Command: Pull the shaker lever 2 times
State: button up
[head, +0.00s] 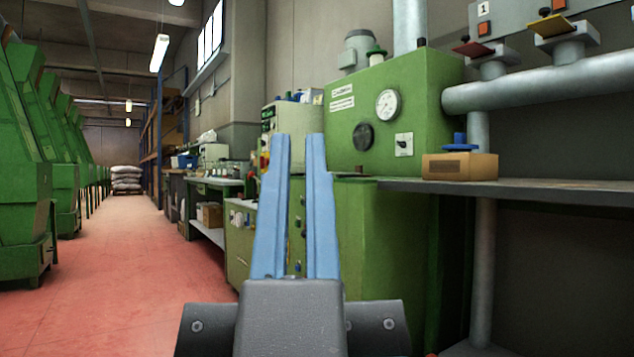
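My gripper (298,140) is in the lower middle of the head view, with two long blue fingers pointing away from me. A narrow gap shows between the fingers, and nothing is held in it. I cannot tell for sure which part is the shaker lever. A red lever plate (473,48) and a yellow lever plate (553,25) sit on pipe fittings at the upper right. The green machine (400,105), with a gauge (388,104) and a small switch (403,145), stands behind and right of my gripper. My gripper partly hides its left side.
A dark shelf (560,190) juts out at the right and carries a brown box (460,166) with a blue top. A grey pipe (540,94) runs above it. Green machines (20,190) line the left. The red floor (110,270) between is clear.

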notch_tip(320, 180, up, 66)
jog(key=p, duration=6.5)
jog(key=shift+r, duration=0.15)
grip_shut()
